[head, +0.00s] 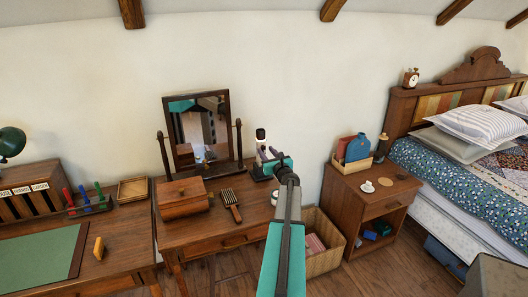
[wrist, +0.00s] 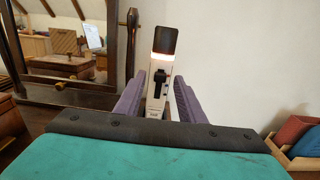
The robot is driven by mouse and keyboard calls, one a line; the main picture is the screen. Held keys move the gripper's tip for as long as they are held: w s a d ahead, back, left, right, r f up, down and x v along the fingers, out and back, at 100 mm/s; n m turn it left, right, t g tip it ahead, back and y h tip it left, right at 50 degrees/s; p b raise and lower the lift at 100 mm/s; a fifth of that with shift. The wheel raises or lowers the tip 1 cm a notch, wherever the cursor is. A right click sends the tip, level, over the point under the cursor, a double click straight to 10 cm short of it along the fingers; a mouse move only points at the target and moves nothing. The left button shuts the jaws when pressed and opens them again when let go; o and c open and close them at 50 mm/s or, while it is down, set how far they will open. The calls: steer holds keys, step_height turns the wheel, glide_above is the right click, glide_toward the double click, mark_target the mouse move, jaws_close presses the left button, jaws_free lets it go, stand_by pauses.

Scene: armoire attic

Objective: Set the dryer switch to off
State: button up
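The dryer (wrist: 164,42) stands upright, with a dark top, a glowing band and a pale body. A dark switch (wrist: 160,80) is on the body's front, with its knob near the upper part of the slot; I cannot read its labels. In the head view the dryer (head: 261,134) rises beside the vanity mirror, its lower part hidden by my arm. My gripper (head: 268,154) is in front of it. In the wrist view the two purple fingers of my gripper (wrist: 160,88) are spread, one on each side of the dryer's body. Contact cannot be told.
The mirror (head: 198,125) stands close on the left on the vanity. A wooden box (head: 182,196) and a hairbrush (head: 231,204) lie in front of it. A nightstand (head: 362,201) with an organizer (head: 353,152) stands to the right, and a crate (head: 323,262) is below.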

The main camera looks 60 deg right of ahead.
steer(key=shift+x, duration=0.95)
jaws_close()
